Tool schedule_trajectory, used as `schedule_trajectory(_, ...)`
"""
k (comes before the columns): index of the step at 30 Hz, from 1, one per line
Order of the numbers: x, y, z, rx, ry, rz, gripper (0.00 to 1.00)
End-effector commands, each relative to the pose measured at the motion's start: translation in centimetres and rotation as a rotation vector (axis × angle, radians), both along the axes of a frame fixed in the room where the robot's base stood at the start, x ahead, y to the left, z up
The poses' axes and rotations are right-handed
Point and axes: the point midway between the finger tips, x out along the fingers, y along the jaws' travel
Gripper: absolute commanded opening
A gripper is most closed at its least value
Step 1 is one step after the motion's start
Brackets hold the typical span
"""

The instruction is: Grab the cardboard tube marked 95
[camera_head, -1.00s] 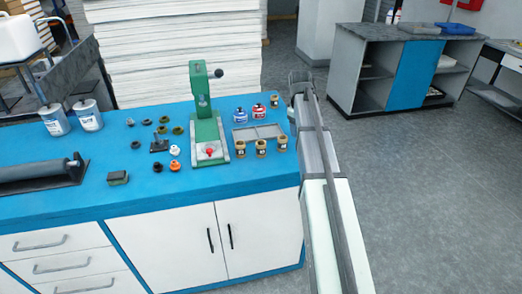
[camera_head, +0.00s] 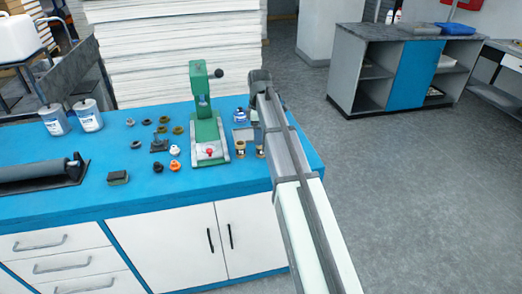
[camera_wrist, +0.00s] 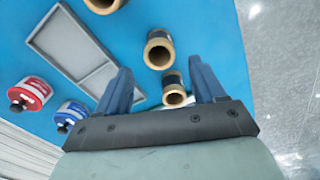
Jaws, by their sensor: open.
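Three short cardboard tubes with dark bands show in the wrist view: a near one (camera_wrist: 174,94), a middle one (camera_wrist: 158,51) and one cut by the top edge (camera_wrist: 104,4). In the head view, two tubes (camera_head: 240,148) (camera_head: 260,152) stand on the blue bench; my arm hides the third. The numbers on them are too small to read. My gripper (camera_wrist: 163,85) is open and empty. In the wrist view the near tube appears between its fingers, closer to the right one. I cannot tell how high the fingers are above it.
A grey tray (camera_wrist: 72,45) lies beside the tubes. A red-labelled jar (camera_wrist: 32,92) and a blue-labelled jar (camera_wrist: 70,114) stand near it. A green press (camera_head: 207,135) stands left of my arm. The blue bench's (camera_head: 220,184) front strip is clear.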

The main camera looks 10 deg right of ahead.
Motion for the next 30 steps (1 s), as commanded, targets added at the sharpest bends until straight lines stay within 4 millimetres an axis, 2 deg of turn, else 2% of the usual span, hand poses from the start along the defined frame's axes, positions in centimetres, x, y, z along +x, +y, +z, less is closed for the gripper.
schedule_trajectory(3,-0.1,0.0,-1.1,-0.001,0.001,-0.001,0.69)
schedule_trajectory(11,0.0,-0.1,-2.0,0.0,0.0,-0.001,0.69)
schedule_trajectory(22,-0.3,-0.5,-6.2,-0.001,0.001,-0.001,0.69)
schedule_trajectory(30,-0.2,-0.5,-6.8,0.0,-0.001,-0.001,0.69)
